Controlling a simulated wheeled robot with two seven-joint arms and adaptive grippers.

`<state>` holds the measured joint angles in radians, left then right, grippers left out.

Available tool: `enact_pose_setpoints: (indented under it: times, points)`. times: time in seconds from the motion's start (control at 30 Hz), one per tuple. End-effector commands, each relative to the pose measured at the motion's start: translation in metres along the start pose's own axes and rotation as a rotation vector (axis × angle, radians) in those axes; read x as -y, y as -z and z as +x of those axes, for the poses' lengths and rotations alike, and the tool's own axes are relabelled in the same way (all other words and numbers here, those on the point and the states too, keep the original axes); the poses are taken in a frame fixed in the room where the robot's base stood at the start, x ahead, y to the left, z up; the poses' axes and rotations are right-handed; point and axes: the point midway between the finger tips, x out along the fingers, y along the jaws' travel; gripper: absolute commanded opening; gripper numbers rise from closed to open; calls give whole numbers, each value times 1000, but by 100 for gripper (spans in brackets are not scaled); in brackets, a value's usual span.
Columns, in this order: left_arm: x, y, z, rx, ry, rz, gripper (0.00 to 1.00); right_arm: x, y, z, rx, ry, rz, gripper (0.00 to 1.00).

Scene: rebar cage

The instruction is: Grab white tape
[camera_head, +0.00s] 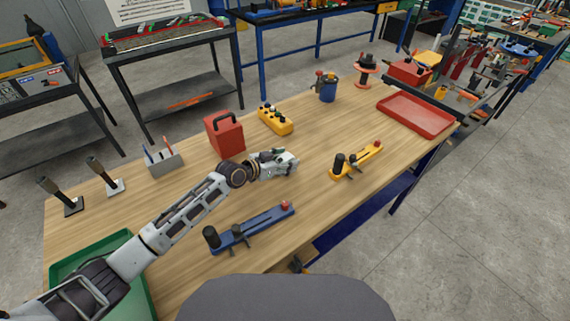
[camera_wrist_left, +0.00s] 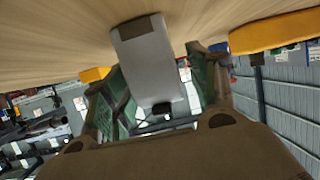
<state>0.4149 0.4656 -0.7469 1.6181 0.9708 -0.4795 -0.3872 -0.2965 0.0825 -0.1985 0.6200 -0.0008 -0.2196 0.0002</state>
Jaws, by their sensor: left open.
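My left gripper (camera_head: 284,162) is low over the middle of the wooden table in the head view, just right of the red box. In the left wrist view its two green-padded fingers (camera_wrist_left: 158,88) are open, one on each side of a pale grey-white block. This block (camera_wrist_left: 150,65) has a dark patch at its table end and a small dark part at its other end. I cannot tell for sure that it is the white tape, nor whether the fingers touch it. In the head view the gripper largely hides that spot. My right gripper is not in view.
A red box with handle (camera_head: 225,133), a yellow button block (camera_head: 275,120) and a blue cup (camera_head: 327,88) stand behind the gripper. Yellow (camera_head: 357,163) and blue (camera_head: 248,228) clamp fixtures lie nearer. A red tray (camera_head: 414,115) is at right, a green tray (camera_head: 62,268) at left.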

Motion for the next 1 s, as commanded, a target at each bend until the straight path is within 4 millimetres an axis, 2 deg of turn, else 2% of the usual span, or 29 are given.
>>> enact_pose_setpoints:
  times: [0.13, 0.4, 0.57, 1.0]
  points:
    - [0, 0, 0, 0, 0, 0, 58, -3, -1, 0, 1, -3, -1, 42]
    - [0, 0, 0, 0, 0, 0, 23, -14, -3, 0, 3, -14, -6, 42]
    - [0, 0, 0, 0, 0, 0, 2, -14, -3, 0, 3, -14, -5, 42]
    - [0, 9, -3, -3, 0, 0, 2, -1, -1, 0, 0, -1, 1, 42]
